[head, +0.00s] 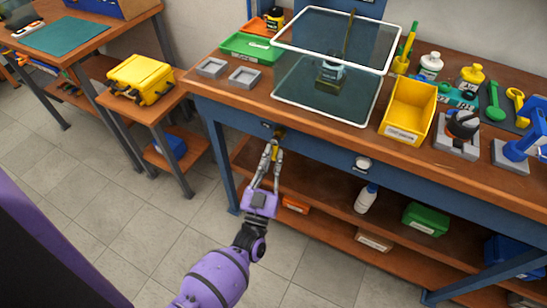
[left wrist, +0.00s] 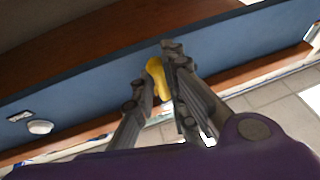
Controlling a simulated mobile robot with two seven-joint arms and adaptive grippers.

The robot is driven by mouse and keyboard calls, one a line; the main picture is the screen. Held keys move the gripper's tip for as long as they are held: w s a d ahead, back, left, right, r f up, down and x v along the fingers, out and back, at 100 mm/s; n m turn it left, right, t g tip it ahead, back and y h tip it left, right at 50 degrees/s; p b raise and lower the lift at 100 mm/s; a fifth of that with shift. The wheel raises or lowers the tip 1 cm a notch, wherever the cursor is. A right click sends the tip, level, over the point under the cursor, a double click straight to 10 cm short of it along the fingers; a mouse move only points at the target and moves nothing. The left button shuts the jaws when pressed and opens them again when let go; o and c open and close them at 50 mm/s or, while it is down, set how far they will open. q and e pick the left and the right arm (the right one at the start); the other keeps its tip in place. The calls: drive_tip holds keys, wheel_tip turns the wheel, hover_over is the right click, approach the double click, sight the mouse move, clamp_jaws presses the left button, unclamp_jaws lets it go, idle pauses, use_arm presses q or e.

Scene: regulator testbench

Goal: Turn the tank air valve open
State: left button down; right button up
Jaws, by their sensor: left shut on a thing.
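The tank air valve shows as a small yellow lever (head: 275,154) on the blue front rail of the workbench, below the tabletop edge. In the left wrist view the yellow lever (left wrist: 156,76) stands between the fingers, and its lower part is hidden by them. My left gripper (head: 271,151) reaches up to the rail from below and is shut on the lever. Its fingers (left wrist: 155,82) lie on both sides of the yellow part. The valve body behind the lever is mostly hidden. My right gripper is not in view.
A white round fitting (head: 362,164) sits on the same rail to the right. The clear-lidded tank (head: 325,104) stands on the tabletop above. The lower shelf holds a white bottle (head: 366,198) and a green box (head: 425,219). The tiled floor in front is clear.

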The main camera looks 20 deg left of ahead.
use_arm(q)
drive_tip(key=c, duration=1.7)
unclamp_jaws()
drive_tip(key=shift+c, duration=0.2)
drive_tip(key=shift+s, duration=0.1)
drive_tip(key=shift+s+f, duration=0.15)
drive_tip(key=shift+s, duration=0.1)
drive_tip(key=v, duration=1.1)
drive_tip(key=shift+s, duration=0.15)
drive_tip(key=shift+d, duration=0.1)
